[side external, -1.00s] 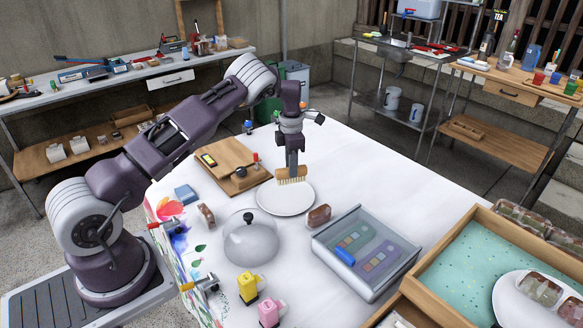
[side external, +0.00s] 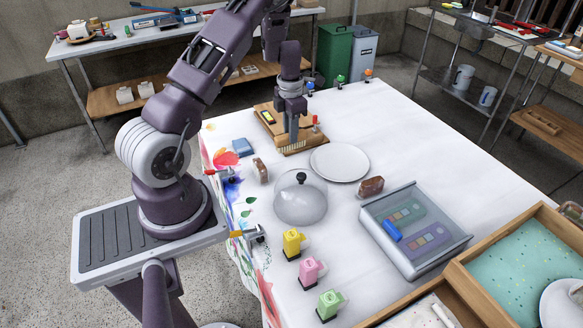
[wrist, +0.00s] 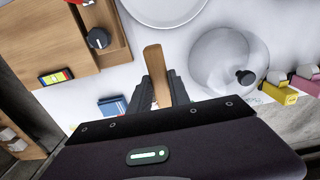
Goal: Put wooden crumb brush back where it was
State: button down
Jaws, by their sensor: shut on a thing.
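The wooden crumb brush (side external: 291,146) has a tan body and pale bristles that point down. My gripper (side external: 292,134) is shut on it and points down. In the side external view the brush overlaps the near edge of the wooden board (side external: 268,107). I cannot tell whether the bristles touch anything. In the wrist view the brush (wrist: 153,58) stands out between the fingers of my gripper (wrist: 160,92), and the board (wrist: 45,40) lies to its upper left.
A white plate (side external: 340,163) lies right of the brush. A clear dome with a black knob (side external: 301,200) stands nearer. A brown slice (side external: 261,170), a blue block (side external: 243,147) and a lidded grey box (side external: 413,235) are also on the white table. The table's far right is clear.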

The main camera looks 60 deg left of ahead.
notch_tip(320, 180, down, 9)
jog(key=shift+s+f, duration=0.1)
jog(key=c, duration=1.2)
grip_release()
jog(key=shift+f, duration=0.1)
